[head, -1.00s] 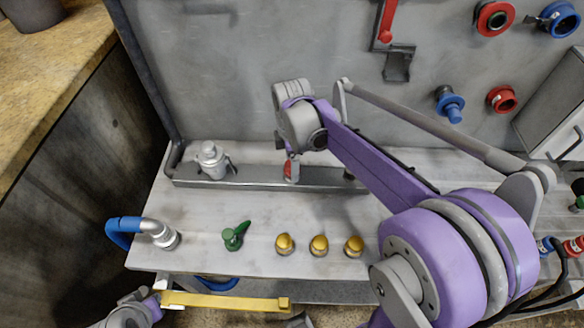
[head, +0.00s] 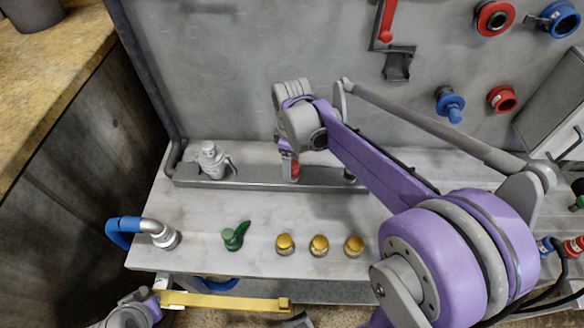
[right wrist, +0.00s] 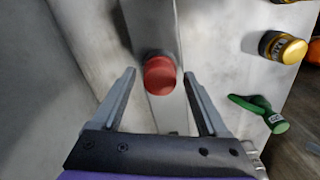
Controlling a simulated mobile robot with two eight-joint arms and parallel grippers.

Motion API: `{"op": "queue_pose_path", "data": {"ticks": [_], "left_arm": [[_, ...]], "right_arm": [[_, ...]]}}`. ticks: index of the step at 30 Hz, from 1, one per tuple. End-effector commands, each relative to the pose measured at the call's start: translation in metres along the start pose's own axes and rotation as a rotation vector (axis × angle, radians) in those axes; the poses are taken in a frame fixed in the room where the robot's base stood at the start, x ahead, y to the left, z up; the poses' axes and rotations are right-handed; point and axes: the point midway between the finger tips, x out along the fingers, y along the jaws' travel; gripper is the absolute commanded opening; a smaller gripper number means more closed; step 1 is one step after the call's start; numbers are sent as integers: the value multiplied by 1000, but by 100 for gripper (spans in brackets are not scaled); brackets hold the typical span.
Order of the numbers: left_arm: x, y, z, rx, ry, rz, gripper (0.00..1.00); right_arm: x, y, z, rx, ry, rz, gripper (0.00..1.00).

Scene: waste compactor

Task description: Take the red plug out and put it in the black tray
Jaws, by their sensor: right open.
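The red plug (head: 295,170) stands in a grey metal rail at the back of the bench, partly hidden by my right gripper in the head view. In the right wrist view the round top of the red plug (right wrist: 160,76) lies between the two fingertips of my right gripper (right wrist: 160,74). The gripper is open, with a gap on each side of the plug. In the head view my right gripper (head: 288,157) is mostly hidden by its own wrist. My left gripper is out of view. I cannot make out a black tray.
On the rail stands a grey metal fitting (head: 211,160). In front are a green plug (head: 234,236), several yellow-capped plugs (head: 319,245) and a blue-handled pipe (head: 142,230). A grey wall with red and blue fittings rises behind. A yellow bar (head: 225,302) runs below the bench's front edge.

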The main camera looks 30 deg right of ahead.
Motion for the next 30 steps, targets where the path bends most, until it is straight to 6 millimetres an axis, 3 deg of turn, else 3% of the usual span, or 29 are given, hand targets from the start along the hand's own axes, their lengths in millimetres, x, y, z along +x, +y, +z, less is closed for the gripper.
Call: {"op": "queue_pose_path", "data": {"ticks": [6, 14, 21, 30], "left_arm": [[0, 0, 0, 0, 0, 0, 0], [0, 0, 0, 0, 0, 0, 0], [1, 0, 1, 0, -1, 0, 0], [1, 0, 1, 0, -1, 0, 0]], "right_arm": [[0, 0, 0, 284, 0, 0, 77], [0, 0, 0, 455, 0, 0, 77], [0, 0, 0, 765, 0, 0, 77], [0, 0, 0, 996, 0, 0, 77]]}}
